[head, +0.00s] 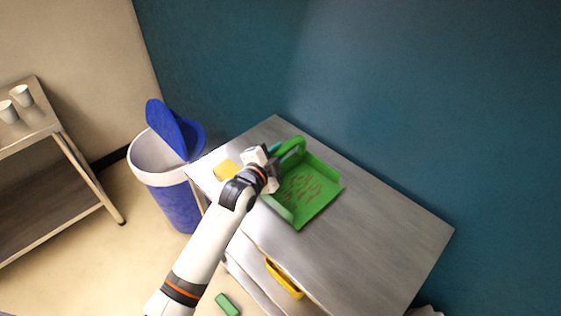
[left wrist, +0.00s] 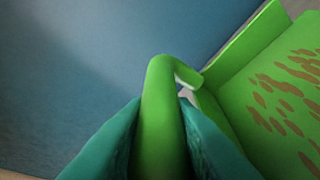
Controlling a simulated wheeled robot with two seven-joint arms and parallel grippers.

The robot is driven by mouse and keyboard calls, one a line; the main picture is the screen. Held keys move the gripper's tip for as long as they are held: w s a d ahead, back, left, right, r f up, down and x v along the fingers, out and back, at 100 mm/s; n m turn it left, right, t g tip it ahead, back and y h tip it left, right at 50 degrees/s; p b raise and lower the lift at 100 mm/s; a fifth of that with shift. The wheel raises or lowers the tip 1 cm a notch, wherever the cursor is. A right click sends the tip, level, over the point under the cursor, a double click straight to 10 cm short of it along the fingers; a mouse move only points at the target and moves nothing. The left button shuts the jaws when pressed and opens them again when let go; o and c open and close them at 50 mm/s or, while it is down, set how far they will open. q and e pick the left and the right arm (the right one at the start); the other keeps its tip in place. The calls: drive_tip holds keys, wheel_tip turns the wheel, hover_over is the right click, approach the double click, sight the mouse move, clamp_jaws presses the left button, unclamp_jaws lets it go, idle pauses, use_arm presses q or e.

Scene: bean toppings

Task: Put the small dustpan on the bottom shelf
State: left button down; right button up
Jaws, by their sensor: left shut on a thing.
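The small dustpan (head: 318,190) is green, with brown specks on its pan. In the head view it is at the metal table, its handle toward the back left. My left gripper (head: 273,166) is at the handle. In the left wrist view the two teal fingertips (left wrist: 158,140) are shut on the green handle (left wrist: 160,95), and the speckled pan (left wrist: 235,105) lies to the right. I cannot tell whether the dustpan touches the tabletop. A grey metal rack (head: 60,135) with a lower shelf (head: 50,205) stands at the far left. My right gripper is not in view.
White cups (head: 22,95) stand on the rack's top. A blue and white bin (head: 170,190) with a raised blue lid (head: 170,130) stands between rack and table (head: 390,235). A yellow item (head: 226,170) lies on the table. A green block (head: 227,304) lies on the floor.

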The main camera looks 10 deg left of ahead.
use_arm(q)
wheel_tip(320, 180, up, 8)
drive_tip(key=shift+r, duration=0.2)
drive_tip(key=s+a+f+n+y, duration=0.1)
drive_tip(key=s+a+f+y, duration=0.1)
drive_tip(key=s, duration=1)
drive_tip(key=s+a+f+n+y, duration=0.1)
drive_tip(key=s+a, duration=0.3)
drive_tip(key=s, duration=0.8)
drive_tip(key=shift+a+f+n+t+y, duration=0.2)
drive_tip(key=shift+f+n+t+y, duration=0.1)
drive_tip(key=shift+f+n+y, duration=0.25)
drive_tip(key=shift+f, duration=0.1)
